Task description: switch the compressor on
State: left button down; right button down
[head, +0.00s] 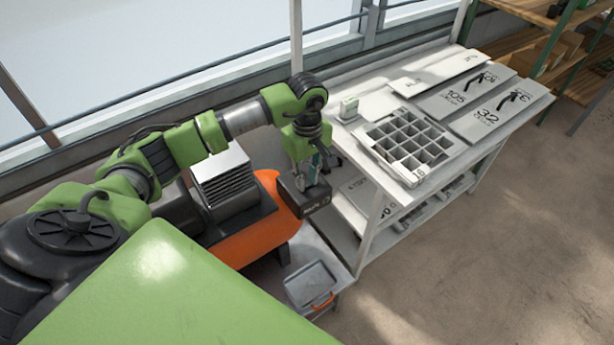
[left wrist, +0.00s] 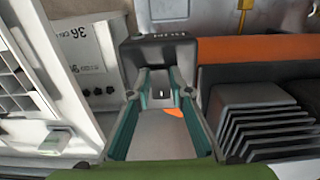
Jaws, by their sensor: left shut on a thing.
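The compressor has an orange tank (head: 243,240), a grey finned block (head: 224,178) and a dark box (head: 303,199) with white lettering at its near end. My left gripper (head: 314,172) points down at the top of this box. In the left wrist view, its two teal fingers (left wrist: 160,78) reach the dark box (left wrist: 162,44) and close on a small dark switch part there. The fingers largely hide that part, and I cannot tell its setting. The orange tank also shows in the left wrist view (left wrist: 255,48). My right gripper is in neither view.
A white bench (head: 370,178) stands right of the compressor, with a celled tray (head: 408,140), labelled plates (head: 498,118) and a small pale green-topped item (head: 348,108). A grey lidded box (head: 312,288) with an orange handle stands in front. The floor at right is clear.

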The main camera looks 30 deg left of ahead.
pick_arm(q)
jog(key=shift+a+f+b, duration=0.1)
jog(key=shift+f+b, duration=0.05)
jog(key=shift+b, duration=0.15)
jog(key=h+b, duration=0.1)
jog(key=b, duration=0.1)
jog(key=g+h+b, duration=0.1)
jog(key=b, duration=0.1)
jog(key=a+h+b, duration=0.1)
jog(key=b, duration=0.1)
jog(key=shift+w+h, duration=0.25)
jog(key=shift+h, duration=0.05)
jog(key=shift+a+r+g+h+b, duration=0.1)
jog(key=shift+r+g+h+b, duration=0.15)
jog(key=shift+g+h+b, duration=0.4)
jog(key=shift+r+t, duration=0.1)
jog(key=shift+t, duration=0.15)
jog(key=c, duration=1.8)
grip_release()
jog(key=shift+c, duration=0.2)
